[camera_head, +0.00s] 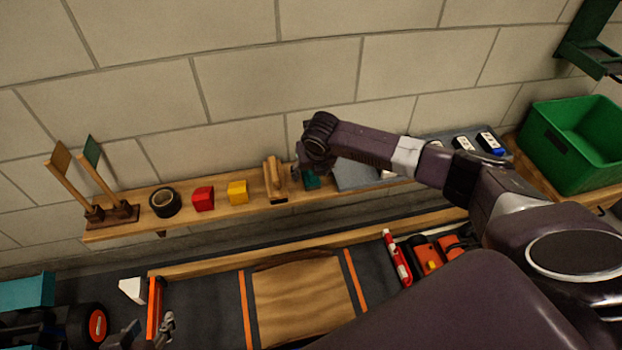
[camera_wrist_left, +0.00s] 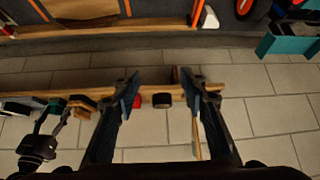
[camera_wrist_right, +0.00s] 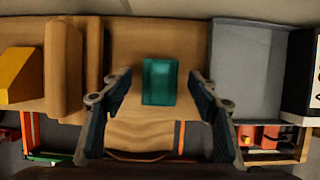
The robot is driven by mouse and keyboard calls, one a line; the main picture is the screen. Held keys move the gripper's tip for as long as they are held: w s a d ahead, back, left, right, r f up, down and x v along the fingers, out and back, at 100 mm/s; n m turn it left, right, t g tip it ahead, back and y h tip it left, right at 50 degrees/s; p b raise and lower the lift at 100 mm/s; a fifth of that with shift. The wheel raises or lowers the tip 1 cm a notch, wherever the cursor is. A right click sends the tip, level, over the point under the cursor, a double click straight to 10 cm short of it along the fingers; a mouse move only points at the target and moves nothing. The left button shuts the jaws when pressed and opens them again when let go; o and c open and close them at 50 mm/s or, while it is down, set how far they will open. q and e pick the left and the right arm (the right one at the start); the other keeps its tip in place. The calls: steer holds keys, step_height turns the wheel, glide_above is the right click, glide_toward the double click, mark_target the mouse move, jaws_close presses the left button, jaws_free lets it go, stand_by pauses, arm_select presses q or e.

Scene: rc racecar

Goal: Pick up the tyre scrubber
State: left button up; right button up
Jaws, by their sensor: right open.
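A teal block (camera_head: 312,181) sits on the wall shelf; it also shows in the right wrist view (camera_wrist_right: 160,81). To its left is a wooden piece with a raised rounded bar (camera_head: 273,180), also in the right wrist view (camera_wrist_right: 65,65). I cannot tell for certain which of them is the tyre scrubber. My right gripper (camera_head: 305,165) is open over the shelf; in its wrist view (camera_wrist_right: 159,82) the teal block appears between the fingers, with gaps on both sides. My left gripper (camera_wrist_left: 160,82) is open and empty, low at the left in the head view (camera_head: 145,332).
The shelf (camera_head: 145,199) also bears a yellow block (camera_head: 238,192), a red block (camera_head: 203,198), a black tape roll (camera_head: 165,203) and a stand with two paddles (camera_head: 112,214). A grey tray (camera_wrist_right: 245,70) lies right of the teal block. A green crate (camera_head: 575,140) stands far right.

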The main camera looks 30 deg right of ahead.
arm_select(q)
steer(key=shift+w+d+r+t, duration=0.25)
steer(key=shift+w+r+t, duration=0.2)
steer(key=shift+w, duration=0.3)
arm_select(e)
steer(key=shift+w+f, duration=0.1)
steer(key=shift+f, duration=0.2)
steer(key=c, duration=1.3)
arm_select(q)
steer(key=shift+s, duration=0.1)
arm_select(e)
steer(key=shift+r, duration=0.1)
